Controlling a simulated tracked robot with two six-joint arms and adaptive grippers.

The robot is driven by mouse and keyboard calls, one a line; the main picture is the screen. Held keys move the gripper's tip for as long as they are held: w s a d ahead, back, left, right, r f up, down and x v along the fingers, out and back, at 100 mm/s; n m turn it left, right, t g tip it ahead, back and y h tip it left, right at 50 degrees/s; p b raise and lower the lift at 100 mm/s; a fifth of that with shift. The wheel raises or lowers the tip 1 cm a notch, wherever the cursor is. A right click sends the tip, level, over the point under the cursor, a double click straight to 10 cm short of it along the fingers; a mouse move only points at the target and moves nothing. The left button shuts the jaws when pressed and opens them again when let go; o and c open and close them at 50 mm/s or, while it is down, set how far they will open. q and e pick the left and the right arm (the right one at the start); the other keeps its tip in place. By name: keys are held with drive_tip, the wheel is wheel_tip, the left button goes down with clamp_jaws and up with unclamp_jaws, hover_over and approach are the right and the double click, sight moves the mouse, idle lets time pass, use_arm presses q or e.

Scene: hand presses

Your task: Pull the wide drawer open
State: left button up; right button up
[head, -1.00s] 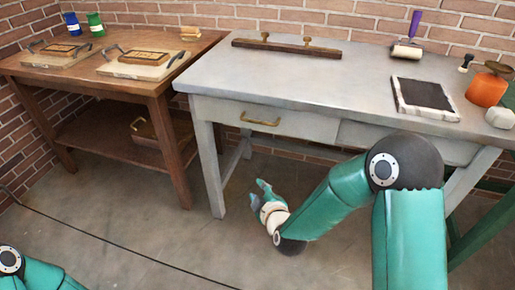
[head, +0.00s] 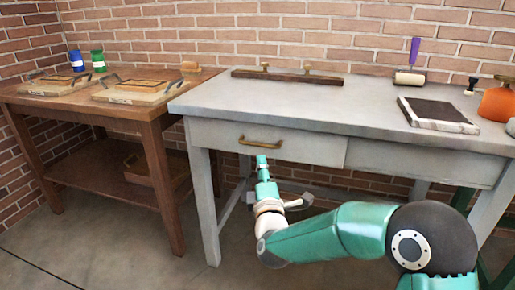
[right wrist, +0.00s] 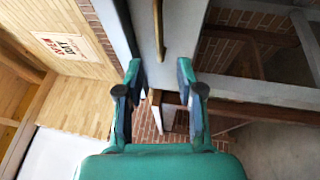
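The wide drawer (head: 225,138) is in the left part of the grey table's front in the head view. Its front looks flush with the table, so it appears shut. It has a curved brass handle (head: 260,143). My right gripper (head: 262,162) is just below the handle, pointing up at it. In the right wrist view my right gripper (right wrist: 158,68) is open and empty. The brass handle (right wrist: 164,30) lies ahead of the gap between its fingers, apart from both. The drawer front (right wrist: 144,28) shows beside the handle. My left gripper is not in view.
The grey tabletop (head: 300,105) bears a dark bar (head: 287,77), a roller (head: 410,78), a dark slab (head: 438,112) and an orange container (head: 497,103). A brown wooden table (head: 150,118) stands to the left. Floor in front of the drawer is clear except for my right arm.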

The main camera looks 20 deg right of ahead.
sight(257, 145)
drive_tip(key=b+x, duration=0.1)
drive_tip(key=x, duration=0.9)
drive_tip(key=shift+w, duration=0.3)
clamp_jaws()
